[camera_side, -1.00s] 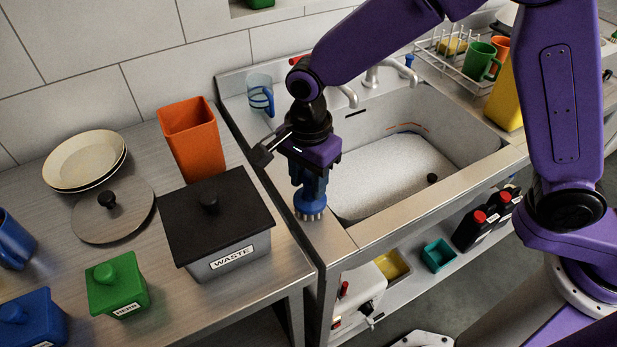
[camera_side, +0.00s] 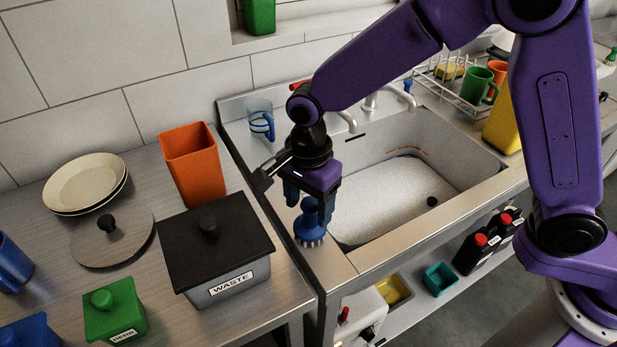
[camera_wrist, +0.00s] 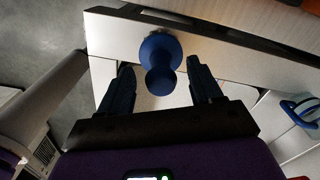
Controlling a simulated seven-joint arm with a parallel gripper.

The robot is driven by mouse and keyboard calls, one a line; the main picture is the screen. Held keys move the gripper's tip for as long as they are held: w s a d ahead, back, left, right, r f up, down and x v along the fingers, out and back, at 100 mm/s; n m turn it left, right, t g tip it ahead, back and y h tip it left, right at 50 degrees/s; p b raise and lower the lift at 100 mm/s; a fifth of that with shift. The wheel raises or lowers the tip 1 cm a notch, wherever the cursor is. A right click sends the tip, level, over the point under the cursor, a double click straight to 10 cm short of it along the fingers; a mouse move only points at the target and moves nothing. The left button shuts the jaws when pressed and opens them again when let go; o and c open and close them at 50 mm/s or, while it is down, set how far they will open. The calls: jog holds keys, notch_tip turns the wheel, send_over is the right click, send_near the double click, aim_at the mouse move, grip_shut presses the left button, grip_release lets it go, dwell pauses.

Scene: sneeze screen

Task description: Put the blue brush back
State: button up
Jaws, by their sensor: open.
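The blue brush (camera_side: 309,228) stands bristles down on the sink's left rim, near its front corner. In the wrist view the brush (camera_wrist: 160,62) lies between and just beyond my finger tips, its knob handle toward me. My gripper (camera_side: 310,198) is directly above the brush in the side view, fingers spread around or just over the knob. In the wrist view my gripper (camera_wrist: 160,80) is open, with gaps visible on both sides of the handle.
The sink basin (camera_side: 400,190) is to the right, with a faucet (camera_side: 372,100) behind. A grey WASTE box (camera_side: 228,283) with a black lid and an orange bin (camera_side: 193,170) stand left. A dish rack (camera_side: 450,72) holds mugs at the back right.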

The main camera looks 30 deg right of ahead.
notch_tip(320, 180, up, 12)
jog(key=shift+f, duration=0.25)
jog(key=s+d+f+n, duration=0.2)
jog(key=s+d+n, duration=0.8)
jog(key=d+n, duration=0.3)
jog(key=s+d+f+n, duration=0.2)
jog(key=s+d+n, duration=0.9)
jog(key=d+n, duration=0.2)
jog(key=shift+s+d+f, duration=0.15)
jog(key=shift+s+d, duration=0.1)
jog(key=shift+d, duration=0.05)
dwell(0.4)
